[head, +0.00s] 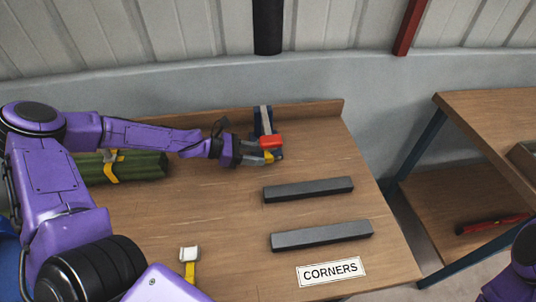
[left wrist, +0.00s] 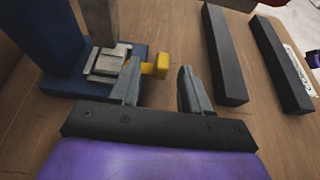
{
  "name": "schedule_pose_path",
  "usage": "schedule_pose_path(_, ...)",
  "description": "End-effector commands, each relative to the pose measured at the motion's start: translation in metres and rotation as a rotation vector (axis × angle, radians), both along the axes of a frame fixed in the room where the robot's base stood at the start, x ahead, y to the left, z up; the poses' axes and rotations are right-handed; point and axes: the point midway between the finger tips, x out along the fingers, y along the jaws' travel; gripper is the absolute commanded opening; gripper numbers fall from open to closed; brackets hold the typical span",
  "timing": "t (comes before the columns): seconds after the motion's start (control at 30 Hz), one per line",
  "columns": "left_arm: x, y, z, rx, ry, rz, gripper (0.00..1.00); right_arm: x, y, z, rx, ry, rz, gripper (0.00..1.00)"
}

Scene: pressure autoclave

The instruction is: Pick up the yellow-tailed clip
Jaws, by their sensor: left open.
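A grey metal clip with a yellow tail sits at the foot of a blue stand; in the left wrist view I see its metal body (left wrist: 108,62) and its yellow tail (left wrist: 157,66). In the head view the yellow tail (head: 268,157) shows at my left fingertips, while the metal body is mostly hidden. My left gripper (head: 264,156) is open. In the left wrist view its fingertips (left wrist: 159,74) stand apart, with the tail at the gap between them; contact cannot be told. My right gripper is out of view.
The blue stand (head: 263,122) has a red block (head: 271,141) in front. Two dark bars (head: 308,189) (head: 321,235) and a CORNERS label (head: 331,271) lie to the right. A pale piece with a yellow strip (head: 189,256) is near the front; a green bundle (head: 140,168) lies left.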

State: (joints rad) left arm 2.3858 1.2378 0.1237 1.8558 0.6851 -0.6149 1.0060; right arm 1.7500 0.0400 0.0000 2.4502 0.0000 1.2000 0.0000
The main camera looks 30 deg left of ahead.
Motion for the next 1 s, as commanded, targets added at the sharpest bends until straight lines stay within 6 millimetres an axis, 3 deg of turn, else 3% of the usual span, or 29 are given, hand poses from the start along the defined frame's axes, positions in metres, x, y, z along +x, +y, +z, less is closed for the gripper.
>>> schedule_pose_path(0.03, 0.003, -0.008, -0.009, 0.002, 0.004, -0.005, 0.47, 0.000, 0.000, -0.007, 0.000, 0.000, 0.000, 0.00)
schedule_pose_path(0.2, 0.017, -0.027, -0.015, 0.002, 0.003, -0.003, 0.47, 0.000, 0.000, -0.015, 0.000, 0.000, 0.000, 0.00)
schedule_pose_path(0.43, 0.019, -0.029, -0.013, 0.001, 0.001, 0.000, 0.47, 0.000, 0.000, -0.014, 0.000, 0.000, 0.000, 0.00)
schedule_pose_path(0.47, 0.019, -0.029, -0.013, 0.001, 0.001, -0.001, 0.44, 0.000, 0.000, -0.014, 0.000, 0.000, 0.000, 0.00)
schedule_pose_path(0.6, 0.019, -0.029, -0.013, 0.001, 0.000, -0.001, 0.00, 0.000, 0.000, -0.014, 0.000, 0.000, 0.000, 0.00)
schedule_pose_path(1.0, 0.020, -0.029, -0.009, 0.001, -0.001, -0.003, 0.00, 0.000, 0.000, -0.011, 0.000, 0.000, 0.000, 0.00)
